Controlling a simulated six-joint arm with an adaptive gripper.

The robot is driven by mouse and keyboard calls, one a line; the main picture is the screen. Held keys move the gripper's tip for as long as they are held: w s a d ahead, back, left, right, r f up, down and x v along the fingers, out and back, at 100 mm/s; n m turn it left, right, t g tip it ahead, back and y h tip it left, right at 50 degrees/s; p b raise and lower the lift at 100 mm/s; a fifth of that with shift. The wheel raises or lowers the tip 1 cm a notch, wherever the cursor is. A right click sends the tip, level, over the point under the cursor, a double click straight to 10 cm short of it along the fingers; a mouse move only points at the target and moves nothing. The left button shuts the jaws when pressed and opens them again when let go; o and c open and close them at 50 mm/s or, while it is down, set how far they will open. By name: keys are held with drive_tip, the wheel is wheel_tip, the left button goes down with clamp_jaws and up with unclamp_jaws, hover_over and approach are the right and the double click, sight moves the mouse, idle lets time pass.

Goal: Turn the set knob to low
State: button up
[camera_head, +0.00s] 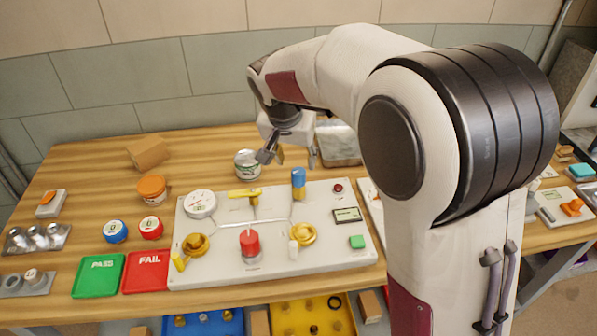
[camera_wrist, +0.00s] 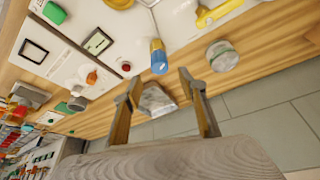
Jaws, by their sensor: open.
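A pale valve panel (camera_head: 330,250) lies on the wooden bench. A red knob (camera_head: 249,243) stands at its front middle, and a blue-and-yellow knob (camera_head: 298,178) stands at its back edge. I cannot read which one is the set knob, nor any low mark. The blue-and-yellow knob also shows in the wrist view (camera_wrist: 158,57). A yellow lever (camera_head: 244,193) and two brass handwheels (camera_head: 195,245) (camera_head: 304,234) are on the panel too. My gripper (camera_head: 289,160) is open and empty, above the bench behind the panel; its fingers show in the wrist view (camera_wrist: 160,80), apart from the knobs.
A round gauge (camera_head: 200,204), a small display (camera_head: 347,215) and a green button (camera_head: 357,242) are on the panel. A lidded tin (camera_head: 248,164) and a metal tray (camera_wrist: 157,100) stand behind it. Green PASS (camera_head: 99,276) and red FAIL (camera_head: 146,271) trays lie left.

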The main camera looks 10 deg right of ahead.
sight(298, 171)
drive_tip(key=shift+f, duration=0.1)
idle(0.3)
drive_tip(key=shift+x, duration=3.85)
drive_tip(key=c, duration=1.1)
